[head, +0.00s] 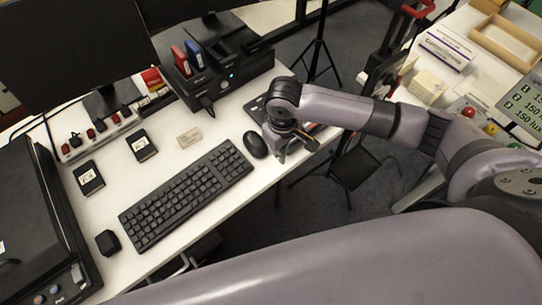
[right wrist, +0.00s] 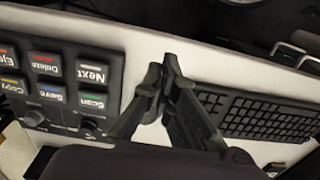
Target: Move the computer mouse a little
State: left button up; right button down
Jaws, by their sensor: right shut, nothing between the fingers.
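The black computer mouse (head: 255,145) lies on the white desk just past the right end of the black keyboard (head: 187,194). My right gripper (head: 280,159) points down right beside the mouse, on its right. The fingers look shut and empty; I cannot tell from the head view whether they touch the mouse. In the right wrist view the gripper (right wrist: 168,66) has its fingertips together over the white desk, with the keyboard (right wrist: 262,116) to the right. I cannot make out the mouse there; the fingers may hide it. My left gripper is not in view.
A button panel (right wrist: 66,86) lies left of the fingers in the right wrist view. A black dock (head: 224,68) stands at the back of the desk. A small card (head: 189,136) lies left of the mouse. The desk's front edge is close to the gripper.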

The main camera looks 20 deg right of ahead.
aim_at(264, 149)
notch_tip(264, 149, down, 9)
jog(key=shift+r, duration=0.1)
jog(key=shift+w+a+r+p, duration=0.1)
jog(key=shift+w+a+p, duration=0.15)
jog(key=shift+w, duration=0.35)
jog(key=shift+w+a+r+p, duration=0.1)
jog(key=shift+w+a+p, duration=0.1)
jog(key=shift+w, duration=0.35)
jog(key=shift+w+a+f, duration=0.15)
jog(key=shift+w+a, duration=0.1)
jog(key=shift+w, duration=0.5)
jog(key=shift+w+a+b, duration=0.15)
jog(key=shift+w+a, duration=0.1)
jog(key=shift+w, duration=0.35)
jog(key=shift+w+a+b, duration=0.2)
jog(key=shift+w, duration=0.45)
jog(key=shift+w+a+b, duration=0.15)
jog(key=shift+w+a, duration=0.1)
jog(key=shift+w, duration=0.35)
jog(key=shift+s+d, duration=0.1)
